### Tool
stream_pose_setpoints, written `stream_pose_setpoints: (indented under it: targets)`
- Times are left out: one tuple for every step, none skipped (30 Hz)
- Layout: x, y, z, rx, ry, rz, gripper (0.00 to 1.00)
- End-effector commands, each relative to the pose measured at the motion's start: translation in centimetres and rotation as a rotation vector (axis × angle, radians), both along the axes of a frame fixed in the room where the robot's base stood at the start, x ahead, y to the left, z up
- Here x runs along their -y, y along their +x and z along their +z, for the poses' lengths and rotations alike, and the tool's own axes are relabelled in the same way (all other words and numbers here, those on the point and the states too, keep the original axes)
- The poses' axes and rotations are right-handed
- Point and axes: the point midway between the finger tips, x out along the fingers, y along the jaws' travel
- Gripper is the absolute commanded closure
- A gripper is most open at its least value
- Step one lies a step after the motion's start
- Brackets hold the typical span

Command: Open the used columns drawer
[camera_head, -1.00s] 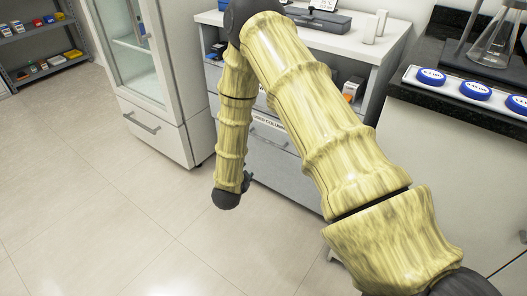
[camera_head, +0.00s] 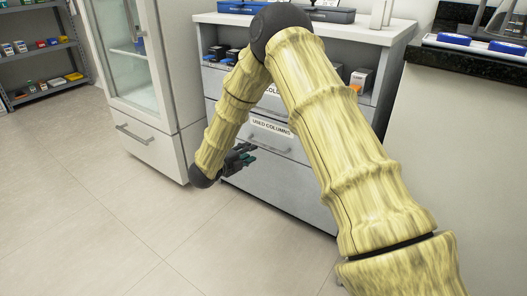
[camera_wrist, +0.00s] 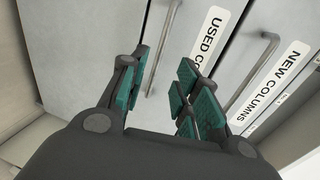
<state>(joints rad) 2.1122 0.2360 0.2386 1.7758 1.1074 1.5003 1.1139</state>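The used columns drawer (camera_head: 286,144) is the labelled grey drawer front in the cabinet, and it looks shut. Its label reads "USED COLUMNS" (camera_head: 271,128). Its bar handle (camera_head: 268,147) is partly behind my gripper and arm in the head view. My gripper (camera_head: 243,157) is in front of the drawer, near the left end of the handle. In the wrist view my gripper (camera_wrist: 163,92) has its teal-padded fingers apart, with nothing between them. The used columns handle (camera_wrist: 163,48) lies just beyond the fingertips, roughly lined up with the gap. I cannot tell whether they touch.
The new columns drawer, with its own handle (camera_wrist: 258,75) and label (camera_wrist: 270,82), is directly above. A white glass-door cabinet (camera_head: 150,139) stands at the left. A dark-topped counter (camera_head: 470,66) is at the right. The floor (camera_head: 110,215) in front is clear.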

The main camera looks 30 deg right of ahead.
Motion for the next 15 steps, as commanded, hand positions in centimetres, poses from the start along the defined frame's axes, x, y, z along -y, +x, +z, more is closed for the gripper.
stream_pose_setpoints:
  targets:
    - [0.4,0.1,-0.2,0.002,0.0,-0.002,0.69]
    - [0.7,0.2,-0.3,0.002,0.0,-0.002,0.69]
    - [1.2,0.4,-0.4,0.002,-0.001,-0.002,0.69]
    - [1.5,0.6,-0.6,0.002,-0.001,-0.003,0.69]
    - [1.9,0.7,-0.7,0.002,0.0,-0.003,0.69]
    - [2.5,0.9,-0.9,0.001,0.0,-0.002,0.69]
    - [2.9,1.1,-1.0,0.001,0.0,-0.002,0.69]
    - [3.4,1.3,-1.2,0.0,0.0,-0.002,0.69]
    - [4.0,1.5,-1.3,0.001,-0.001,-0.002,0.69]
    - [4.4,1.8,-1.4,0.001,-0.001,-0.002,0.69]
    - [4.9,1.9,-1.5,0.001,-0.001,-0.001,0.69]
    - [5.5,2.2,-1.6,0.001,-0.001,-0.001,0.69]
    - [5.9,2.4,-1.7,0.0,-0.001,-0.001,0.69]
    - [6.3,2.5,-1.8,0.0,-0.001,-0.001,0.69]
    - [6.8,2.7,-1.9,0.0,0.0,-0.001,0.69]
